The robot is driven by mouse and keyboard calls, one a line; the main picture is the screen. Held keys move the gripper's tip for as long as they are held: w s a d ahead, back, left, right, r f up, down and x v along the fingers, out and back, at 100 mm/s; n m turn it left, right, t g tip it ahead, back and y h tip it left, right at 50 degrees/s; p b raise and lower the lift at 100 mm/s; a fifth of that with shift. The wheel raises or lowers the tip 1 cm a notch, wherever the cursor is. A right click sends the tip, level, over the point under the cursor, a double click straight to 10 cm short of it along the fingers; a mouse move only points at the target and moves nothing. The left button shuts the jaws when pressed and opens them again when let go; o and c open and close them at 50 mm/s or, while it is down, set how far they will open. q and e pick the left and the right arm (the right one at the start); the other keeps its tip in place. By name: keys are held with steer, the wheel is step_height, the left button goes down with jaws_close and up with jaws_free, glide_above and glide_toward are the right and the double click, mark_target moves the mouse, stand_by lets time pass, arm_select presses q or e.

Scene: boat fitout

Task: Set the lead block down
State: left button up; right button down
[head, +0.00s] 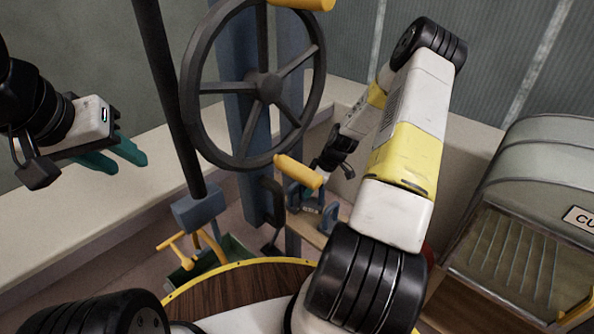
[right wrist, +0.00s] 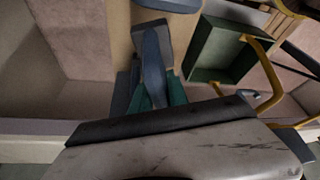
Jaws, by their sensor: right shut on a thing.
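The lead block appears as a blue-grey piece (right wrist: 153,62) in the right wrist view, between the teal fingers of my right gripper (right wrist: 156,92). My right gripper is shut on it. In the head view my right gripper (head: 311,207) is far down behind the hand wheel, among small blue-grey pieces on a tan wooden surface (head: 305,231). The yellow handle partly hides it there, and I cannot tell whether the block touches the surface. My left gripper (head: 122,160) is at the upper left, empty, its teal fingers apart.
A large dark hand wheel (head: 262,86) with yellow handles stands left of my right arm. A green tray (right wrist: 218,50) lies beside the wooden surface, with yellow bars (right wrist: 263,72) near it. A grey slatted cabinet (head: 530,215) stands at the right. A pale ledge (head: 75,220) runs along the left.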

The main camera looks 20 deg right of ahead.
mark_target(309, 201)
steer(key=shift+w+f, duration=0.1)
steer(key=shift+f, duration=2.45)
steer(key=shift+f, duration=0.1)
steer(key=c, duration=1.3)
jaws_free()
steer(key=shift+f, duration=0.1)
steer(key=v, duration=1.2)
